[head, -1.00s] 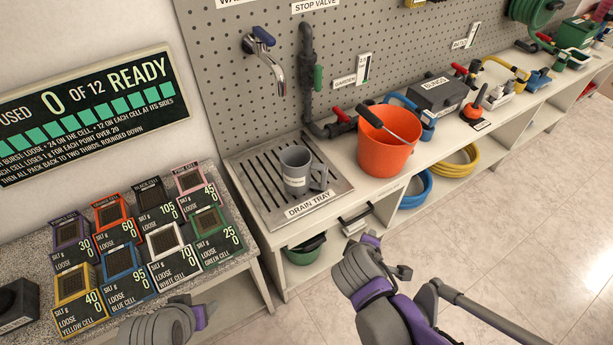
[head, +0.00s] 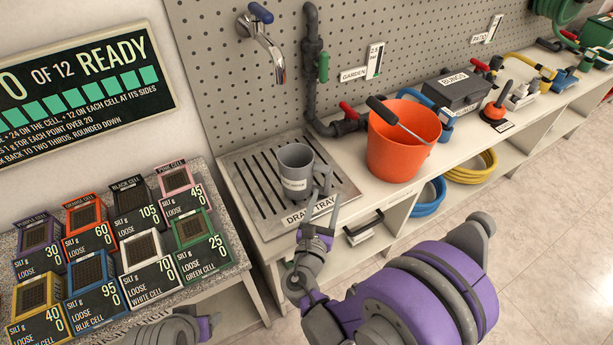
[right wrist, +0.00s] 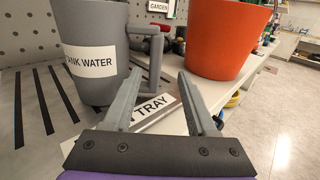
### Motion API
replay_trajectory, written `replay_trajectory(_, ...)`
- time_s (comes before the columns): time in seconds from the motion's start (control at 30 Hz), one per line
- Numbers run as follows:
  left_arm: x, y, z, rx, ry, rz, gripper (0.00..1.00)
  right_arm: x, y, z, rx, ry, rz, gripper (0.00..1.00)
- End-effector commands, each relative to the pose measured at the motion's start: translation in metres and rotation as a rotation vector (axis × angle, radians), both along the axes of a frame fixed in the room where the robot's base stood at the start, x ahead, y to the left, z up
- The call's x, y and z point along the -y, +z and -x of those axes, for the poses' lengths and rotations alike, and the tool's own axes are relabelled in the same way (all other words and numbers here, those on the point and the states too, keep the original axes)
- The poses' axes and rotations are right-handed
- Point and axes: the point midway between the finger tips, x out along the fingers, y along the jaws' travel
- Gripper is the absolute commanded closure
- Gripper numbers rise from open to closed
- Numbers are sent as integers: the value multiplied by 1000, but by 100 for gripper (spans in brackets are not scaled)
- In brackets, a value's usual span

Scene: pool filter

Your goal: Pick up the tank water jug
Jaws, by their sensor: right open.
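The tank water jug (head: 295,172) is a grey cup with a white label and a handle on its right side. It stands upright on the metal drain tray (head: 251,198), under the tap. It also shows large at the left of the right wrist view (right wrist: 92,50), its label partly cut off. My right gripper (head: 324,192) is open and empty, just in front of the jug's handle. In the right wrist view its two fingers (right wrist: 165,100) point toward the handle, with nothing between them. My left arm shows only in part at the bottom edge; its fingers are not visible.
A tap (head: 265,45) and dark pipe (head: 311,70) are on the pegboard behind. Several colored cells (head: 95,262) fill the bench at left. Open floor lies at the right.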

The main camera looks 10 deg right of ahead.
Motion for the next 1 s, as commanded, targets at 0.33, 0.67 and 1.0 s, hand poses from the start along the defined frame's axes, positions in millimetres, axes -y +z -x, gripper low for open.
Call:
replay_trajectory(0.33,0,2,0,1,0,0,38,11,2,-36,0,-3,-2,43)
replay_trajectory(0.67,0,3,0,1,0,0,38,21,1,-61,0,-2,-3,43)
replay_trajectory(1.0,0,3,0,1,0,0,38,20,1,-60,-1,-1,-4,78)
